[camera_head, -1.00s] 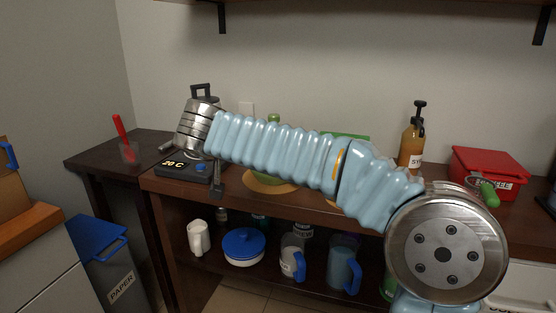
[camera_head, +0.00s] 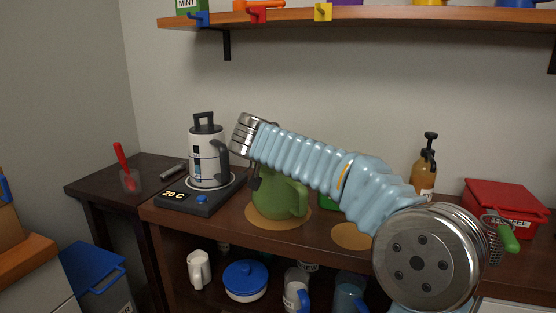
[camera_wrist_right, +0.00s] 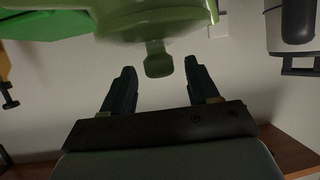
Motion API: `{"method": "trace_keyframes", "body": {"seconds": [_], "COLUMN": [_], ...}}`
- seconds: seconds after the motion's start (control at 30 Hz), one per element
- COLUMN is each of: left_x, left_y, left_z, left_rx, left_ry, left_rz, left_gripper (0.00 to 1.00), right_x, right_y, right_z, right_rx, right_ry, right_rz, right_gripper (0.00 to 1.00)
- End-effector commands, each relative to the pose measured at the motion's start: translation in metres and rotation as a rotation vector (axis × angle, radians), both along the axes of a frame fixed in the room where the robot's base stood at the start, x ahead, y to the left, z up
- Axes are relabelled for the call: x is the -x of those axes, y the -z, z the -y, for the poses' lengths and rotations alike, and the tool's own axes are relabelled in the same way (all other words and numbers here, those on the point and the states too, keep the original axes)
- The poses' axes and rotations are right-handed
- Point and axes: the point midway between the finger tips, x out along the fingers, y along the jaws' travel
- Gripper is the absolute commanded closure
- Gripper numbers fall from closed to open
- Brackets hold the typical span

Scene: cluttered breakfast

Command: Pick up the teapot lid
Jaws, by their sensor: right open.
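The green teapot (camera_head: 285,200) stands on a round tan mat (camera_head: 262,222) in the head view; my right arm hides its top and lid. In the right wrist view, which looks upside down, the green teapot lid (camera_wrist_right: 158,58) shows its knob pointing down the picture. My right gripper (camera_wrist_right: 162,75) is open and empty, with one finger on each side of the knob's line. The knob is near the fingertips; I see no contact. My left gripper is not in view.
A white kettle (camera_head: 207,155) with dark handle stands on its base (camera_head: 197,200), close left of my right wrist. A syrup bottle (camera_head: 422,170) and red box (camera_head: 503,210) stand to the right. A wall shelf (camera_head: 350,22) is above; mugs and a blue-lidded pot (camera_head: 245,281) are below.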

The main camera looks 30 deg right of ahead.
Motion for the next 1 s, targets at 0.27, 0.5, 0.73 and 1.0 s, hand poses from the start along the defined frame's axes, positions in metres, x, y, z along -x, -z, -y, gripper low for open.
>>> {"method": "trace_keyframes", "body": {"seconds": [0.27,0.5,0.73,1.0], "left_x": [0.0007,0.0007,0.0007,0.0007], "left_y": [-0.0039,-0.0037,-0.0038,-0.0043], "left_z": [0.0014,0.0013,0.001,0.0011], "left_rx": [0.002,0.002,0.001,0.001], "left_ry": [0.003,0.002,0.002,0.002], "left_rz": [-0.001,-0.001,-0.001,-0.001], "left_gripper": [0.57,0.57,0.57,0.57], "right_x": [-0.0118,-0.0114,-0.0113,-0.0114], "right_y": [0.0069,0.0068,0.0068,0.0047], "right_z": [0.0103,0.01,0.0099,0.0098], "right_rx": [0.0,0.0,0.0,-0.001], "right_ry": [-0.002,-0.002,-0.002,-0.002], "right_rz": [0.0,0.0,0.0,0.001], "right_gripper": [0.4,0.62,0.96,0.97]}}
